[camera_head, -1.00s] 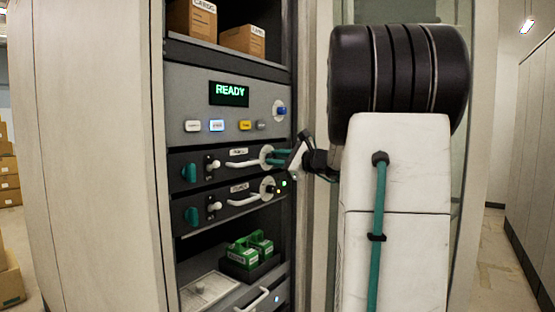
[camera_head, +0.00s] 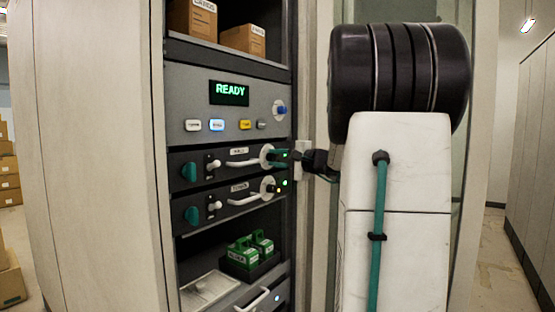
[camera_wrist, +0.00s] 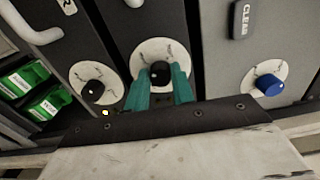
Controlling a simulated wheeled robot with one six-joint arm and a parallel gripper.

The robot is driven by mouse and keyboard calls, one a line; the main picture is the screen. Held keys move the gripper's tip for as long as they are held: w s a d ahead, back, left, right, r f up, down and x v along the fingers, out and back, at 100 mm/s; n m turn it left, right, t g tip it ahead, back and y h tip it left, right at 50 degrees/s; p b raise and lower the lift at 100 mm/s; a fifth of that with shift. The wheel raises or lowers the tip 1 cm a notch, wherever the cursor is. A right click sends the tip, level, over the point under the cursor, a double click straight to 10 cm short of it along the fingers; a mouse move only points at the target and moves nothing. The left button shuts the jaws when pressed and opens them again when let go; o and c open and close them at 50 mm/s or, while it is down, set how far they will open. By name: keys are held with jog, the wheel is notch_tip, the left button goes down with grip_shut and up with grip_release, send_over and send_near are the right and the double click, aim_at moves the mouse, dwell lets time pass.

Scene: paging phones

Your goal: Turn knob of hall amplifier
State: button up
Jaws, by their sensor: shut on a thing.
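The hall amplifier (camera_head: 222,176) is the upper of two dark rack units, with a small HALL label. Its knob dial (camera_head: 265,152) is white and sits at the unit's right end. In the wrist view the black knob (camera_wrist: 160,78) stands in the middle of a cracked-looking white dial (camera_wrist: 147,57). My gripper (camera_wrist: 160,74) has its two teal fingers shut on this knob, one on each side. In the head view my gripper (camera_head: 279,157) reaches the knob from the right and partly hides it.
A second amplifier (camera_head: 232,218) sits just below, its black knob (camera_wrist: 95,93) close to my gripper. The panel above has a READY display (camera_head: 229,93) and a blue knob (camera_head: 282,111). White handles (camera_head: 243,198) stick out. Green modules (camera_head: 248,247) stand on a lower shelf.

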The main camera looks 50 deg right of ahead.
jog(key=shift+n, duration=0.3)
dwell(0.4)
jog(key=o, duration=1)
jog(key=shift+s, duration=0.1)
jog(key=s, duration=0.7)
jog(key=shift+s+d, duration=0.3)
